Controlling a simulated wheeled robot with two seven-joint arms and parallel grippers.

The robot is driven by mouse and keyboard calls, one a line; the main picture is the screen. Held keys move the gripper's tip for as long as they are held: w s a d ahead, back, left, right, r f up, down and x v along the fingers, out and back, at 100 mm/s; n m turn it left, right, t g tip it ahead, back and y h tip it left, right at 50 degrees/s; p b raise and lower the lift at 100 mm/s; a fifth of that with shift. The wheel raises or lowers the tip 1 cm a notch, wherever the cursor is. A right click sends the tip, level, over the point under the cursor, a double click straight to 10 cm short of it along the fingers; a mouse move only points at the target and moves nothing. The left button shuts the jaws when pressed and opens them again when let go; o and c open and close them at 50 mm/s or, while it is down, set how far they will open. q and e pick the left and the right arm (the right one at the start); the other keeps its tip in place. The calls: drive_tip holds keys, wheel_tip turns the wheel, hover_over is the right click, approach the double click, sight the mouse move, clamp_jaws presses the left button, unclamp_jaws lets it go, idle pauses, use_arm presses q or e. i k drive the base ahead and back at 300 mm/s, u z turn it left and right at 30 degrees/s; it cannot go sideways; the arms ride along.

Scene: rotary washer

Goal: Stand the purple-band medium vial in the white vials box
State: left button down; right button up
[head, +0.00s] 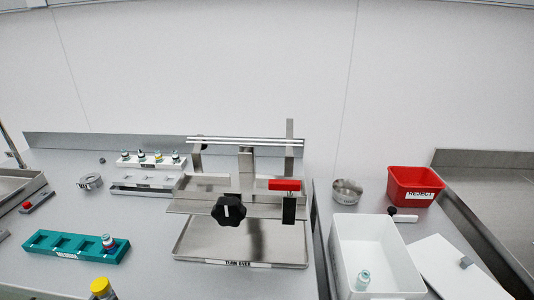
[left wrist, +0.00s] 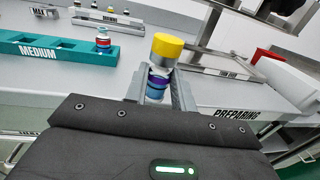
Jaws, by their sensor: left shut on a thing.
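My left gripper (left wrist: 158,84) is shut on the purple-band vial (left wrist: 158,82) in the left wrist view. The vial has a yellow cap, a silver collar and a purple band, with blue lower down; the fingers hide part of its sides. In the head view its yellow cap (head: 100,285) shows at the bottom left edge, in front of the teal rack. The open white vials box (head: 344,238) stands at the right in the head view, well away from the held vial. A small vial (head: 363,280) stands inside it. My right gripper is not in view.
A white lid (head: 455,270) lies right of the box, and a red reject bin (head: 414,184) behind.

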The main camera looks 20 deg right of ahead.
sight(354, 275)
drive_tip(key=u, duration=0.65)
drive_tip(key=k, duration=2.5)
drive_tip(key=z, duration=2.05)
drive_tip(key=i, duration=0.95)
drive_tip(key=u, duration=0.05)
